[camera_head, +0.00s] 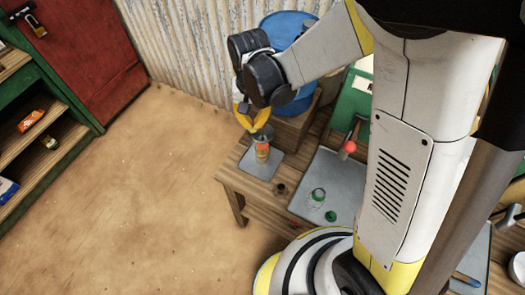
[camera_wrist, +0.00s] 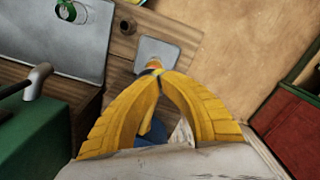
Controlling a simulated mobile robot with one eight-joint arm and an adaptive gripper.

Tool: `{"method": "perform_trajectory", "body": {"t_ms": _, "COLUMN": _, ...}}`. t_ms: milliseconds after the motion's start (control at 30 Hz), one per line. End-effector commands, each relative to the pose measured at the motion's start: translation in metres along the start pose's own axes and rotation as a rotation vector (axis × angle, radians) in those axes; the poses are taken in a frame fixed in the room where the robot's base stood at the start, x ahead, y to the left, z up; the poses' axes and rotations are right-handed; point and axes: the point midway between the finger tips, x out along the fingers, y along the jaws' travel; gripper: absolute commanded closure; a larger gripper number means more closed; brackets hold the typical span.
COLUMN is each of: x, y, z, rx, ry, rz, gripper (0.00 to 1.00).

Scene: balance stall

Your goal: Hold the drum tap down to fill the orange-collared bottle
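The blue drum (camera_head: 284,30) stands on a wooden stand against the corrugated wall. A dark tap (camera_head: 263,133) shows at its front, partly covered by my gripper (camera_head: 253,119). The orange-collared bottle (camera_head: 262,155) stands upright on a grey plate (camera_head: 250,166) under the tap. In the wrist view my yellow gripper (camera_wrist: 157,73) has its fingertips together, just over the bottle and tap area. Only a sliver of orange and blue (camera_wrist: 153,65) shows beyond the tips. The fingers hide the tap handle, so contact and the fill level cannot be told.
A small dark round item (camera_head: 280,188) is on the bench. Shelves (camera_head: 40,140) stand left; the floor between is clear.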

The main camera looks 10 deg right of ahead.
Motion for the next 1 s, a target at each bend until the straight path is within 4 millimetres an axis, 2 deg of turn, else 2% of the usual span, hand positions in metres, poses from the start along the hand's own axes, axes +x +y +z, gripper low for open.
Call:
{"method": "perform_trajectory", "body": {"t_ms": 467, "x": -0.003, "y": 0.0, "z": 0.0, "rx": 0.0, "ry": 0.0, "rz": 0.0, "gripper": 1.0}}
{"method": "perform_trajectory", "body": {"t_ms": 567, "x": -0.019, "y": 0.0, "z": 0.0, "rx": 0.0, "ry": 0.0, "rz": 0.0, "gripper": 1.0}}
{"method": "perform_trajectory", "body": {"t_ms": 700, "x": -0.053, "y": 0.0, "z": 0.0, "rx": 0.0, "ry": 0.0, "rz": 0.0, "gripper": 1.0}}
{"method": "perform_trajectory", "body": {"t_ms": 767, "x": -0.063, "y": 0.0, "z": 0.0, "rx": 0.0, "ry": 0.0, "rz": 0.0, "gripper": 1.0}}
{"method": "perform_trajectory", "body": {"t_ms": 1000, "x": -0.064, "y": 0.0, "z": 0.0, "rx": 0.0, "ry": 0.0, "rz": 0.0, "gripper": 1.0}}
